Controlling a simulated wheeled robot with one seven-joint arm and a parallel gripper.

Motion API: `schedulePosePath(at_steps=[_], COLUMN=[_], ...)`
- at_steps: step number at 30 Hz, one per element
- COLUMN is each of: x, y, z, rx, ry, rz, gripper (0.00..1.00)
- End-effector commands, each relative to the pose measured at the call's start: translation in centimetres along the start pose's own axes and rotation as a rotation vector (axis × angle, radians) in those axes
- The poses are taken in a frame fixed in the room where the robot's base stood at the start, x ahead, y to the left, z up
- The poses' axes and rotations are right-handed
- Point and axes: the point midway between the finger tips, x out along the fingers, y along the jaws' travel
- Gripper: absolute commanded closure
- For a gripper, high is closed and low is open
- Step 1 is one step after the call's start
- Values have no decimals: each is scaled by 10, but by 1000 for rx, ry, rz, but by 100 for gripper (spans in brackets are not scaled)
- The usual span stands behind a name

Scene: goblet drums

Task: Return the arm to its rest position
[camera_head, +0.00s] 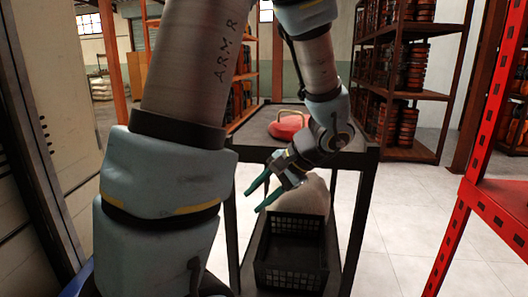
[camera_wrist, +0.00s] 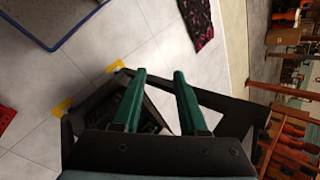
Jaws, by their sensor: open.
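My gripper (camera_head: 264,194) has two green fingers, spread apart with nothing between them. It hangs in front of the dark cart (camera_head: 350,168), above the cart's lower shelf, and points down and to the left. In the wrist view the two green fingers of my gripper (camera_wrist: 159,75) stand apart, with floor showing between and beyond them. My arm fills much of the left and middle of the head view and hides part of the cart.
A red object (camera_head: 287,127) with a handle sits on the cart's top. A black crate (camera_head: 290,262) and a pale rounded thing (camera_head: 313,197) are on the lower shelf. Racks stand behind; a red rack (camera_head: 499,200) is at right. A patterned mat (camera_wrist: 197,20) lies on the floor.

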Motion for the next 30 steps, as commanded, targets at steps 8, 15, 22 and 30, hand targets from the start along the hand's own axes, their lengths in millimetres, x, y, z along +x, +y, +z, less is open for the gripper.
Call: schedulePosePath(at_steps=[8,15,22,30], x=[39,48,36,-1], y=[27,20,-3,-31], z=[42,46,52,65], rx=[-305,-542,-663,-661], ry=[44,142,197,195], rz=[488,635,669,669], gripper=[58,58,58,58])
